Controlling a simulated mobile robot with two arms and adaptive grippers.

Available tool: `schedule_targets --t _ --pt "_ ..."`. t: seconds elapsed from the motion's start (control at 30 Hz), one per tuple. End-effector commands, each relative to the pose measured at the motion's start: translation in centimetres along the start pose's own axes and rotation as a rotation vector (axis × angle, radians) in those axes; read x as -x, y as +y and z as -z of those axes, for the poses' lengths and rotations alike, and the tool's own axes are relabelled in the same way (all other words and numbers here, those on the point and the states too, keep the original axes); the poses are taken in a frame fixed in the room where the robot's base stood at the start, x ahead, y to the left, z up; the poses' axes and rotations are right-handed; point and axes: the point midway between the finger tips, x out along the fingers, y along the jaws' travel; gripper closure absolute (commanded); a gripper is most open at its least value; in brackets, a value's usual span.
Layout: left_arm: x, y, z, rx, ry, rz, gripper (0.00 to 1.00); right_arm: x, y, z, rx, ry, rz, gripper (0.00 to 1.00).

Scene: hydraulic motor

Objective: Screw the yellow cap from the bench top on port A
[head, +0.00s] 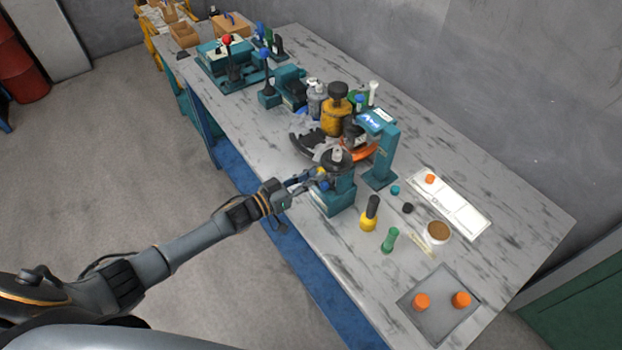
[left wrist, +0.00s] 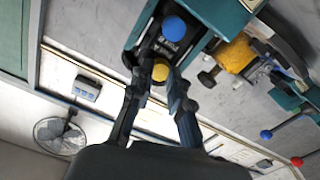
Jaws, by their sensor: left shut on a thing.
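The teal hydraulic motor (head: 335,196) stands on the bench near its front edge; part of it shows at the top of the left wrist view (left wrist: 133,30). My left gripper (head: 316,181) reaches its front side. In the left wrist view the fingers (left wrist: 159,78) are closed on the yellow cap (left wrist: 160,71), whose round face shows between the fingertips. The cap is at the motor's face, beside a blue cap (left wrist: 174,28). The fingers hide the port behind the yellow cap, so I cannot tell whether it is seated. My right gripper is out of view.
A grey tray (head: 436,327) with two orange caps lies at the bench's near right. A white mat (head: 463,217) bears another orange cap (head: 429,179). A yellow-and-black bottle (head: 369,214), a green bottle (head: 390,240) and a brown-topped cup (head: 437,232) stand right of the motor.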

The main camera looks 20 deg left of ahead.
Motion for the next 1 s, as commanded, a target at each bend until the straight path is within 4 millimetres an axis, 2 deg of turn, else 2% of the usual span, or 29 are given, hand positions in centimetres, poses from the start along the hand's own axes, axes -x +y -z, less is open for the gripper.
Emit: schedule_targets --t 0.37,0.63,0.9,0.93,1.0 --pt "0.0 0.0 -0.1 -0.066 -0.001 0.0 1.0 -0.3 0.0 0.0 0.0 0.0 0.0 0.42" --pt "-0.1 -0.1 -0.2 -0.401 0.005 -0.001 1.0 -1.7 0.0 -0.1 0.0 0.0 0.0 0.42" --pt "-0.1 0.0 -0.1 -0.444 0.004 -0.001 1.0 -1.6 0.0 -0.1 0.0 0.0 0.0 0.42" --pt "-0.1 0.0 -0.1 -0.444 0.004 -0.001 0.78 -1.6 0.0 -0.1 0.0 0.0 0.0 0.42" --pt "-0.1 0.0 -0.1 -0.443 0.004 -0.002 0.68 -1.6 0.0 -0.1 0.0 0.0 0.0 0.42"
